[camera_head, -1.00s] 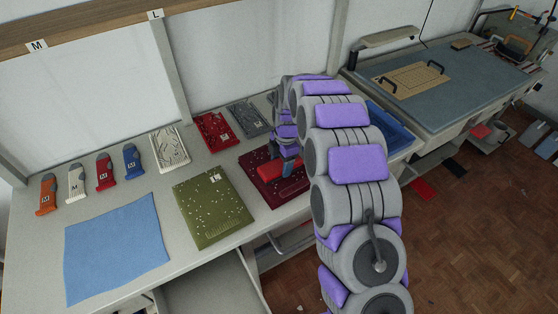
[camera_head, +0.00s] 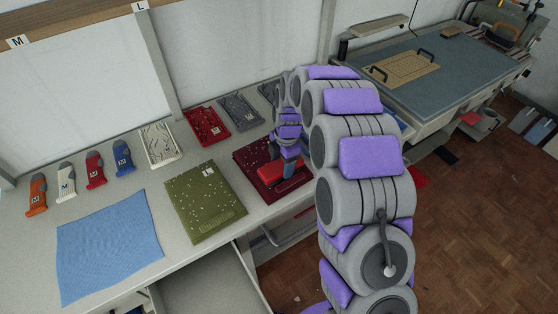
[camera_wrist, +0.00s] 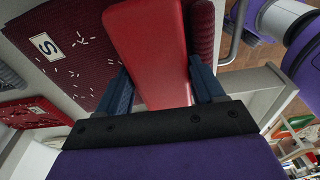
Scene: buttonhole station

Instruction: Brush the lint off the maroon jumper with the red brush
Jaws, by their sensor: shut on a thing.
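The maroon jumper (camera_head: 248,159) lies folded on the bench, partly hidden by my arm. In the wrist view the jumper (camera_wrist: 45,22) carries a white label with an S and several white lint flecks on the side near that label. My gripper (camera_head: 290,162) is over the jumper, shut on the red brush (camera_head: 272,172). In the wrist view the brush (camera_wrist: 150,50) sits between the two blue fingers of the gripper (camera_wrist: 160,90). The brush is at or just above the jumper's surface; I cannot tell whether its underside touches the cloth.
An olive folded garment (camera_head: 203,205) with flecks lies left of the jumper, beside a blue cloth (camera_head: 110,245). Red (camera_head: 206,127) and grey (camera_head: 238,112) pieces lie near the wall. The bench's front edge is close.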

